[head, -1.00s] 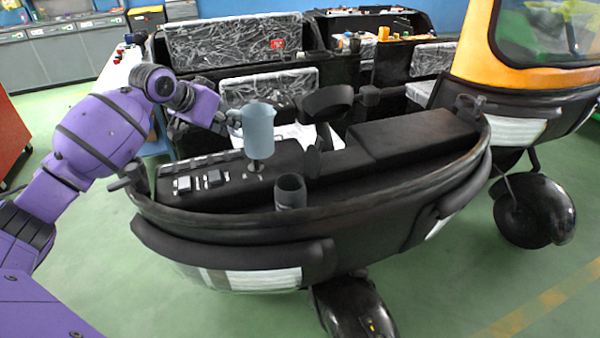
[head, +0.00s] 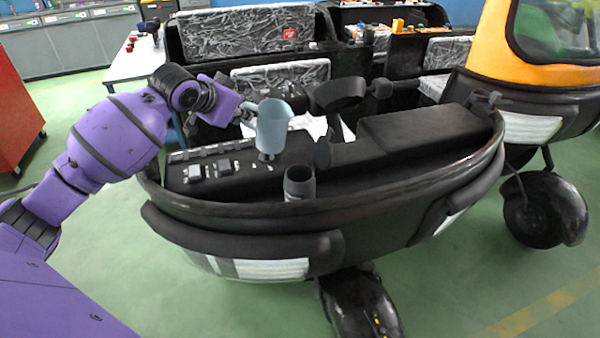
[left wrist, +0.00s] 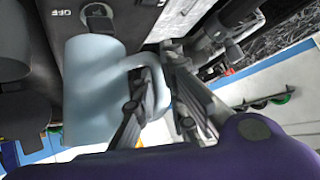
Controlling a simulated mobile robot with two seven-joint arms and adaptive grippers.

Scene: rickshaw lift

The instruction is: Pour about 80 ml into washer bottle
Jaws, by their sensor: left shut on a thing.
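A light blue jug (head: 273,128) is held above the rickshaw's black dash, tilted slightly with its open rim showing. My left gripper (head: 250,112) is shut on the jug's handle; in the left wrist view its fingers (left wrist: 162,88) close around the handle beside the jug's body (left wrist: 92,90). A dark grey open cylinder (head: 299,183), which looks like the washer bottle, stands upright at the front rim, below and slightly right of the jug. The jug is apart from it. The liquid inside either cannot be seen. My right gripper is not in view.
The black rickshaw front (head: 240,222) has switches (head: 195,172) on its dash, left of the jug. A dark round part (head: 340,93) rises behind and right of the jug. White paper (head: 310,126) lies behind. A white table (head: 135,62) stands at the back left.

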